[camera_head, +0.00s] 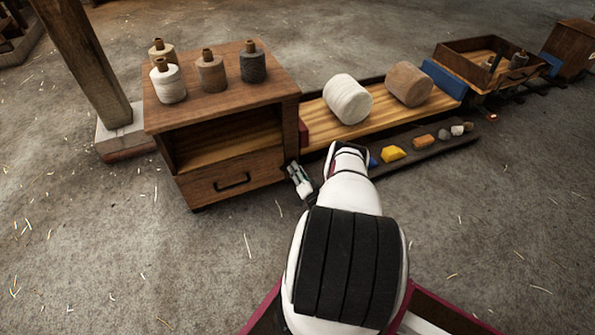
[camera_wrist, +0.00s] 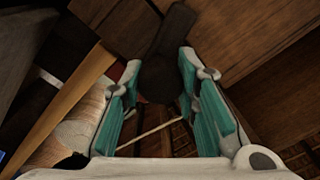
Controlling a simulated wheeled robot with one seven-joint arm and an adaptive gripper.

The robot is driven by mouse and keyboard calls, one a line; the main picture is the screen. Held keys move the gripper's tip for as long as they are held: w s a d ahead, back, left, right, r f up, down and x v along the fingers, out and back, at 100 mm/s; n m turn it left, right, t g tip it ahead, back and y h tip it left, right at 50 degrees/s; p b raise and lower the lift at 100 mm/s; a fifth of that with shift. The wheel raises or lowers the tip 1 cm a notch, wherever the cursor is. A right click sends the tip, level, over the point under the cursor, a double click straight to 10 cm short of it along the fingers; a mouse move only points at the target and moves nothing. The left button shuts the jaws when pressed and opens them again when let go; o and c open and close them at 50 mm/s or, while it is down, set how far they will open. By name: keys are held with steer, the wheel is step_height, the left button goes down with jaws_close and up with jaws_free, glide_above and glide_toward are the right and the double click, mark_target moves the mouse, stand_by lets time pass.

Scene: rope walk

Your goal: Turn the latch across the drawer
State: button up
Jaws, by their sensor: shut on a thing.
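The wooden cabinet (camera_head: 215,100) stands left of centre in the head view. Its drawer (camera_head: 205,187) is at the bottom, with a black handle, and looks closed. My gripper (camera_head: 291,168) is at the cabinet's front right edge, beside the drawer. In the wrist view my gripper (camera_wrist: 158,68) has its teal-padded fingers on either side of the dark latch (camera_wrist: 172,38), shut on its rounded end. The latch's other end reaches up over brown wood. In the head view I cannot make out the latch beside my gripper.
Several spools stand on the cabinet, including a dark one (camera_head: 252,62). To the right, a flat wagon (camera_head: 315,119) carries two large rolls. A dark strip (camera_head: 410,153) with small coloured pieces lies before it. A wooden post (camera_head: 85,60) stands left. The front-left floor is clear.

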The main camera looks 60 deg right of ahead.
steer(key=shift+m, duration=2.1)
steer(key=shift+f, duration=0.1)
steer(key=o, duration=1.2)
steer(key=v, duration=1.2)
steer(key=shift+s+a, duration=0.1)
